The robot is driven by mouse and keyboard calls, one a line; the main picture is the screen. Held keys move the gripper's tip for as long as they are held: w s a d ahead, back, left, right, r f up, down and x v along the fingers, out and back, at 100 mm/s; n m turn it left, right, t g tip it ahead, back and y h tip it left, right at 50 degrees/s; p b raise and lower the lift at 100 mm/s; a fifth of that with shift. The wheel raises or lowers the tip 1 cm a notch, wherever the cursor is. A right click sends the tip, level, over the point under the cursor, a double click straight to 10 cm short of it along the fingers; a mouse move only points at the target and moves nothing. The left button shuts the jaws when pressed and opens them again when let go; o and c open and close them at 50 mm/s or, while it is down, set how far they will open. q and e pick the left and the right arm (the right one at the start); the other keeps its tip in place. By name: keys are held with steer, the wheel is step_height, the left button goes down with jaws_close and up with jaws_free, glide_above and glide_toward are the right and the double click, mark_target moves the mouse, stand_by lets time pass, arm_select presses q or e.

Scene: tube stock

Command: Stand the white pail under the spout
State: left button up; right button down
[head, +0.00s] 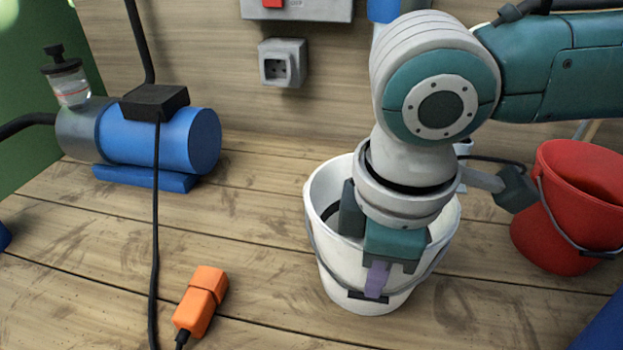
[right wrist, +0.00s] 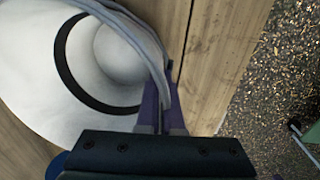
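The white pail (head: 335,265) stands upright on the wooden bench under my right arm. My right gripper (head: 376,280) points down at its near rim, with one purple finger outside the wall; the other finger is hidden from the head. My left gripper is not in view.
A red bucket (head: 562,215) stands to the right of the pail. A blue pump (head: 165,140) sits at the back left, and an orange connector (head: 202,300) with a black cable lies front left. A wall socket (head: 282,63) is behind. Bare bench (head: 260,215) lies left of the pail.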

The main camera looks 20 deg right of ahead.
steer(key=shift+f, duration=0.1)
stand_by(0.4)
steer(key=shift+f, duration=0.2)
steer(key=c, duration=1)
jaws_free()
steer(key=shift+r, duration=0.1)
step_height(320, 180, up, 10)
steer(key=p, duration=0.2)
steer(key=shift+s+a+p, duration=0.25)
steer(key=shift+s+p, duration=0.05)
steer(key=shift+s, duration=0.15)
